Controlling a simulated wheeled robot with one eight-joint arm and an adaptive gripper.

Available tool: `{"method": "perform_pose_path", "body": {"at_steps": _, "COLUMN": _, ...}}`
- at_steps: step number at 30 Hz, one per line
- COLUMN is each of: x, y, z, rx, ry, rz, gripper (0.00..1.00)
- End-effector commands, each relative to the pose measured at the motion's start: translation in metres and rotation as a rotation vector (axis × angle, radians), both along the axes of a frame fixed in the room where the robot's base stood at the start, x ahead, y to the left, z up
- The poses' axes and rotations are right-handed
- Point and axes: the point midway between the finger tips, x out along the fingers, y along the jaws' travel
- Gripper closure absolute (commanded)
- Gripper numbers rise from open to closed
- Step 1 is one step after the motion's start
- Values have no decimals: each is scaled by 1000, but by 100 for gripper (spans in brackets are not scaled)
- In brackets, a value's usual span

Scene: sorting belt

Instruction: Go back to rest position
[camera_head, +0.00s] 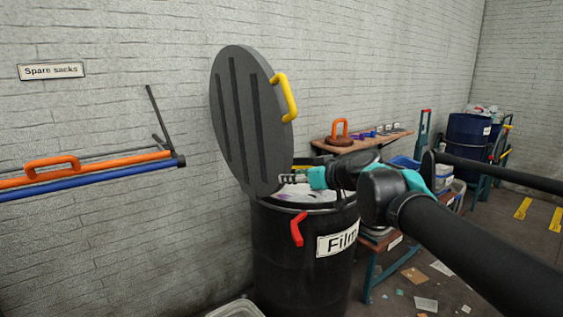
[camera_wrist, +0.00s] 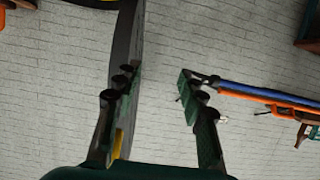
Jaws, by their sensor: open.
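My gripper (camera_head: 288,180) is above the black "Film" bin (camera_head: 285,255), close to the lower right edge of its raised grey round lid (camera_head: 232,120). In the wrist view my gripper (camera_wrist: 155,84) has its fingers spread with only the white wall between the tips. The lid's edge (camera_wrist: 128,45) runs just behind the left finger; I cannot tell whether they touch. The lid stands tilted up with a yellow handle (camera_head: 286,98). The bin is open and holds pale film (camera_head: 300,194).
A wall rail with an orange handle (camera_head: 52,166) and blue bar (camera_head: 90,183) juts out at left. A wooden shelf (camera_head: 385,138) is behind my arm. A blue barrel (camera_head: 468,135) stands at right. Scraps (camera_head: 425,304) litter the floor. A pale tub (camera_head: 238,308) sits at front.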

Motion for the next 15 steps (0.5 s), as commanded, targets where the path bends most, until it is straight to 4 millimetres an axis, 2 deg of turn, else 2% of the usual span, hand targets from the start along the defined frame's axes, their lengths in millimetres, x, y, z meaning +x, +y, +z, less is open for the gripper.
{"method": "perform_pose_path", "body": {"at_steps": 1, "x": -4, "y": -3, "z": -35, "rx": -17, "ry": 73, "rz": -1, "gripper": 59}}
{"method": "perform_pose_path", "body": {"at_steps": 3, "x": -13, "y": -10, "z": -83, "rx": -44, "ry": 184, "rz": -17, "gripper": 59}}
{"method": "perform_pose_path", "body": {"at_steps": 5, "x": -23, "y": -19, "z": -122, "rx": -69, "ry": 280, "rz": -47, "gripper": 59}}
{"method": "perform_pose_path", "body": {"at_steps": 6, "x": -30, "y": -27, "z": -148, "rx": -88, "ry": 344, "rz": -71, "gripper": 59}}
{"method": "perform_pose_path", "body": {"at_steps": 9, "x": -54, "y": -51, "z": -208, "rx": -136, "ry": 498, "rz": -164, "gripper": 59}}
{"method": "perform_pose_path", "body": {"at_steps": 12, "x": -80, "y": -81, "z": -258, "rx": -183, "ry": 634, "rz": -286, "gripper": 59}}
{"method": "perform_pose_path", "body": {"at_steps": 15, "x": -106, "y": -109, "z": -294, "rx": -222, "ry": 734, "rz": -412, "gripper": 59}}
